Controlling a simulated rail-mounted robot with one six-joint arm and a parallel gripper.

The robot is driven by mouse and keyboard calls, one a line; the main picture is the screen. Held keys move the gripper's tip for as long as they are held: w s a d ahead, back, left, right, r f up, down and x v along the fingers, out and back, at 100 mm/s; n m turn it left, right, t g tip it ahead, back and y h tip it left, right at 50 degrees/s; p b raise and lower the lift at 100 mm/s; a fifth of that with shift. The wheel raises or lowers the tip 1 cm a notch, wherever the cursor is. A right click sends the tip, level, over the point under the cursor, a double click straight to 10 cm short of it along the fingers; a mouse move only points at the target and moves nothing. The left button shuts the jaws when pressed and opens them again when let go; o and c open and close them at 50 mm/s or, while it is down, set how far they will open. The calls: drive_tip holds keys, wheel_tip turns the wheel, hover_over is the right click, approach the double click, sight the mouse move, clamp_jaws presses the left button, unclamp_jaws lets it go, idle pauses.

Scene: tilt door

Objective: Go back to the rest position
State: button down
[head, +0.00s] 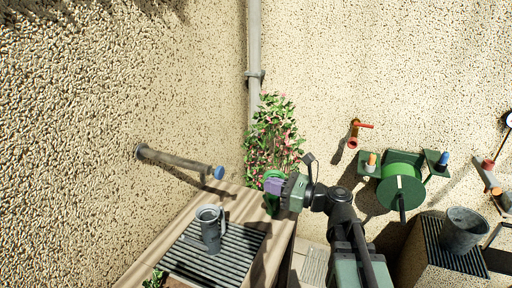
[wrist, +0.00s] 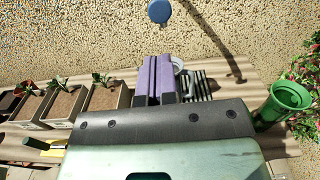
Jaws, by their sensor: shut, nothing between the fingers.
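My gripper (head: 272,187) is over the right part of the wooden bench in the head view, with its purple fingers pointing left. In the wrist view the purple fingers (wrist: 154,80) are together and hold nothing. The arm reaches up from the lower right. No tilt door can be made out in either view.
A grey metal jug (head: 210,230) stands on a slatted grate (head: 236,240) on the bench. A pipe with a blue end (head: 218,172) juts from the wall. A green container (wrist: 283,103) and planter boxes (wrist: 105,98) flank the fingers. A green reel (head: 402,185) is at right.

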drive_tip(key=s+d+f+n+g+h+b, duration=0.1)
drive_tip(key=s+d+f+n+g+h, duration=0.2)
drive_tip(key=f+n+h, duration=0.5)
drive_tip(key=s+d+f+n+g+h, duration=0.4)
drive_tip(key=s+f+n+h, duration=0.3)
drive_tip(key=f+n, duration=0.4)
drive_tip(key=n+g+h, duration=0.1)
drive_tip(key=n, duration=0.3)
drive_tip(key=shift+s+g+b, duration=0.3)
drive_tip(key=shift+s+b, duration=0.05)
drive_tip(key=shift+s, duration=0.05)
